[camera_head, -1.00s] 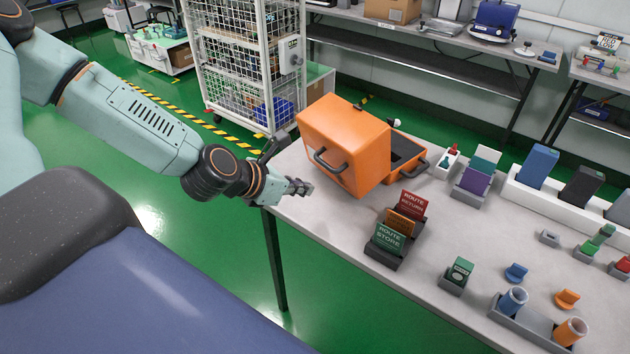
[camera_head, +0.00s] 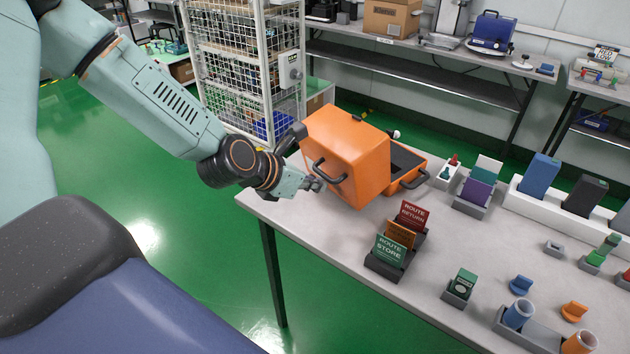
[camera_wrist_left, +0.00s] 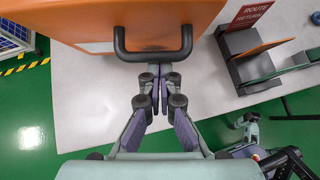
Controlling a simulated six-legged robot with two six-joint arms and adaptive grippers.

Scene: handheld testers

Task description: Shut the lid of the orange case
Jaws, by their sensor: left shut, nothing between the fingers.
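The orange case (camera_head: 408,160) stands at the table's left part with its dark inside showing. Its orange lid (camera_head: 360,150) is raised, standing up on the side nearest me, with a black handle (camera_head: 326,170) on its outer face. My left gripper (camera_head: 317,186) is shut and empty, close to the lid's handle. In the left wrist view, the fingertips (camera_wrist_left: 155,72) point at the lid handle (camera_wrist_left: 152,52), just below it; I cannot tell whether they touch. My right gripper is not clearly in view.
A card holder (camera_head: 385,262) with route cards stands on the table (camera_head: 340,240) just right of the case. Several small testers and holders stand further right. A wire cage rack (camera_head: 245,60) is behind the table's left end. The table's left front edge is clear.

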